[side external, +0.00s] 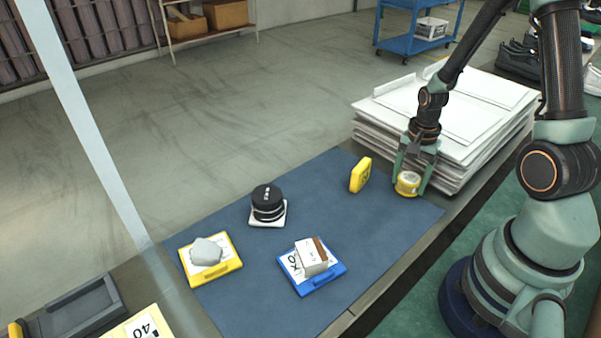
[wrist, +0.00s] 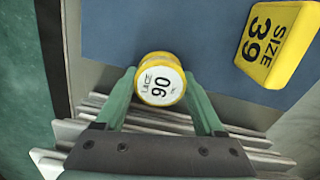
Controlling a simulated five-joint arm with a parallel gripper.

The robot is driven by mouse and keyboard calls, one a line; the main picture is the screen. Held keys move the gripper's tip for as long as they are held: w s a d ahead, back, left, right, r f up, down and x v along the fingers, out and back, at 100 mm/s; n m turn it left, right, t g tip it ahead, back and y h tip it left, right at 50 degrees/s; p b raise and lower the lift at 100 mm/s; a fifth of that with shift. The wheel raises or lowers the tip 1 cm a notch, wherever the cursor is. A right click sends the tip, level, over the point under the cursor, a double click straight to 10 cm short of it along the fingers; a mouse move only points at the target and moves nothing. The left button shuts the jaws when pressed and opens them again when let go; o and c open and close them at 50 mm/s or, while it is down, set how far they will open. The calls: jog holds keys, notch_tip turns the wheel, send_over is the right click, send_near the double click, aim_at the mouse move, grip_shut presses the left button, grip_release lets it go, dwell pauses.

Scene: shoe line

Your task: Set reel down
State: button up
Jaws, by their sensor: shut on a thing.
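A yellow reel (side external: 407,183) with a white label sits between the fingers of my gripper (side external: 412,182) at the right end of the blue mat (side external: 335,190). In the wrist view the reel (wrist: 160,80) shows its round label reading "90" toward the camera, with the green fingers of my gripper (wrist: 163,95) on both sides of it. My gripper is shut on the reel. The reel is at or close to the surface near the mat's edge; I cannot tell whether it touches.
A yellow size 39 block (side external: 360,175) stands left of the reel. Stacked white sheets (side external: 450,115) lie behind my gripper. A black stack (side external: 267,203), a yellow tray (side external: 228,270) with a grey lump and a blue tray (side external: 325,280) with a small box lie farther left. Bare mat lies between.

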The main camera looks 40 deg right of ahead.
aim_at(410, 177)
jog(key=shift+f, duration=0.2)
jog(key=o, duration=1.4)
jog(key=shift+c, duration=0.2)
jog(key=shift+r, duration=0.1)
notch_tip(410, 177, up, 12)
jog(key=a+r+n+t, duration=0.5)
jog(key=a+r+n, duration=0.7)
jog(key=a+n, duration=0.3)
jog(key=shift+w+r+n+t, duration=0.2)
jog(key=shift+w+n+t, duration=0.1)
jog(key=shift+n, duration=0.1)
